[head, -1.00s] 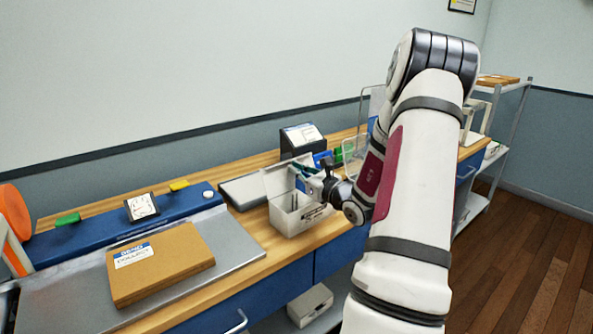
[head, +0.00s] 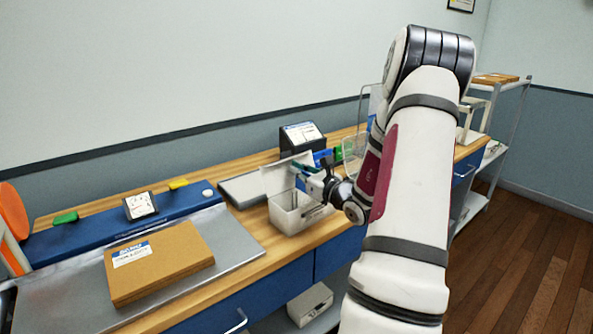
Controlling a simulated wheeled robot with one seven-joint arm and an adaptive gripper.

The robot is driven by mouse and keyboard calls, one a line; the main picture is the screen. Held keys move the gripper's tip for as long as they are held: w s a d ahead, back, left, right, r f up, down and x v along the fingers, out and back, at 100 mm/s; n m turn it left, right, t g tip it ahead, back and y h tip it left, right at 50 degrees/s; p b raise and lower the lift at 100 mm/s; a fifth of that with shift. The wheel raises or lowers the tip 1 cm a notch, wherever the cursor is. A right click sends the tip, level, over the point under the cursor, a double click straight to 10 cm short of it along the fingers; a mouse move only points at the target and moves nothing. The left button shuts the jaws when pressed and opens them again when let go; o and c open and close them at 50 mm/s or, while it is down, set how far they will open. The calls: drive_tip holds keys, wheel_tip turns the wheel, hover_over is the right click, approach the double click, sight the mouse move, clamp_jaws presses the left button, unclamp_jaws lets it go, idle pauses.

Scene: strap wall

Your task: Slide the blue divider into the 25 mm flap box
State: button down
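A pale, translucent flap box (head: 291,219) stands at the front edge of the wooden bench, with its flap (head: 278,179) raised at the back. My gripper (head: 304,175) is above the box's right side, close to the flap. A small blue-teal piece shows at the fingertips; it may be the blue divider, but it is too small to be sure. Whether the fingers are shut on it cannot be told. My arm hides part of the bench to the right of the box.
A grey flat plate (head: 240,189) lies left of the box. Behind stand a dark display (head: 301,137) and blue and green blocks (head: 322,157). A white box (head: 310,304) sits on the lower shelf.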

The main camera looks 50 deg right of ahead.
sight(296, 180)
drive_tip(key=shift+f+b, duration=0.8)
drive_tip(key=shift+f, duration=0.8)
drive_tip(key=shift+f+b, duration=0.2)
drive_tip(key=shift+b, duration=0.15)
